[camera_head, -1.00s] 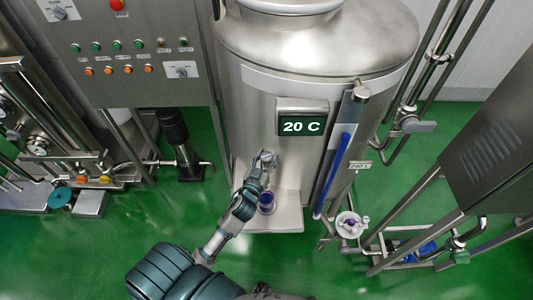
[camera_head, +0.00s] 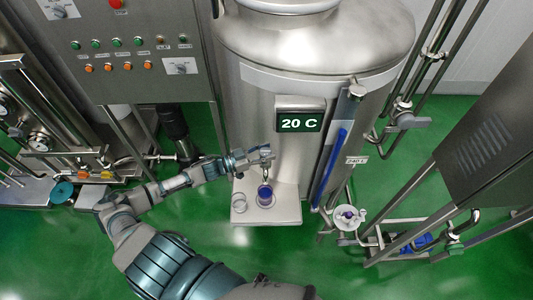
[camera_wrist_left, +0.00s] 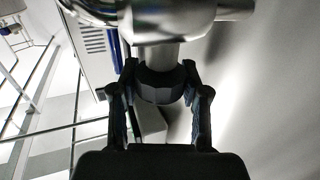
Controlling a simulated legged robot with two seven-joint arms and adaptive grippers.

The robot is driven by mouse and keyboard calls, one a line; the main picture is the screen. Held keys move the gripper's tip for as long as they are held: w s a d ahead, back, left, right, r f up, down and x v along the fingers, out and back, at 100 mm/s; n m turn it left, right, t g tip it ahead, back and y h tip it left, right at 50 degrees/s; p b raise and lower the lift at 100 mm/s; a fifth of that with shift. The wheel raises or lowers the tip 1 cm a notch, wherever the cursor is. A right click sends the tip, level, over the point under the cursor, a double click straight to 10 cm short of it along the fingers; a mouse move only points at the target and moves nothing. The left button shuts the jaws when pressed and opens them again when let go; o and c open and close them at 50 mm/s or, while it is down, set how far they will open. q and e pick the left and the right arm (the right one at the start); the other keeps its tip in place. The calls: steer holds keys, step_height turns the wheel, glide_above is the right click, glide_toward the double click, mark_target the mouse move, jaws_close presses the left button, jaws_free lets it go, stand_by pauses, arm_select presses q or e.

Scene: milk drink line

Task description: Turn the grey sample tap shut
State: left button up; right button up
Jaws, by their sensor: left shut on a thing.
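The grey sample tap sticks out of the front of the steel tank, and its small spout (camera_head: 266,176) shows just below my left gripper (camera_head: 264,154). In the left wrist view, my left gripper (camera_wrist_left: 161,98) is shut around a dark grey knob (camera_wrist_left: 163,82), one finger on each side. The tap's shiny metal body (camera_wrist_left: 170,20) is above the knob in that picture. In the head view the gripper mostly hides the knob. My right gripper is not in view.
The tank (camera_head: 262,95) carries a "20 C" display (camera_head: 299,124) above and right of the tap. A blue level tube (camera_head: 332,165) stands to the right. A ring (camera_head: 240,201) shows on the ledge beside the cup. Pipes stand on both sides.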

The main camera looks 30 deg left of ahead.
arm_select(q)
steer(key=shift+a+f+m+g+h+b, duration=0.1)
steer(key=shift+f+m+g+h+b, duration=0.05)
steer(key=shift+m+g+h+b, duration=0.2)
steer(key=shift+h, duration=0.25)
steer(key=shift+s+f, duration=0.1)
steer(key=o, duration=1.1)
steer(key=shift+o, duration=0.2)
steer(key=shift+a, duration=0.1)
steer(key=shift+a, duration=0.1)
steer(key=v, duration=1.1)
steer(key=shift+s+a, duration=0.15)
steer(key=shift+a, duration=0.25)
